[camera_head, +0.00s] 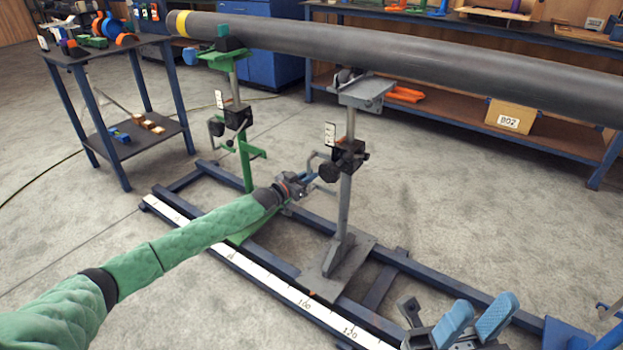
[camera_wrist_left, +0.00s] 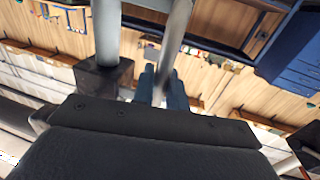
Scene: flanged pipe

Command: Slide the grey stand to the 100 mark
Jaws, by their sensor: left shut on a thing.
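The grey stand (camera_head: 343,205) stands upright on the blue rails, its flat top under the dark pipe (camera_head: 420,65). A small orange pointer (camera_head: 313,293) on its base plate (camera_head: 335,275) lies close to the 100 label (camera_head: 304,305) on the white scale (camera_head: 262,279); exact alignment is too small to tell. My left gripper (camera_head: 318,180) is beside the stand's column, shut on its grey handle bar (camera_head: 316,158). In the left wrist view, the blue fingers (camera_wrist_left: 162,88) close around a grey bar (camera_wrist_left: 174,50). My right gripper (camera_head: 482,318) is open and empty at the lower right.
A green stand (camera_head: 238,120) stands left of the grey one and carries the pipe's yellow-banded end. A small dark table (camera_head: 90,50) with tools is at the left. A workbench (camera_head: 450,95) with a box (camera_head: 508,116) runs behind.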

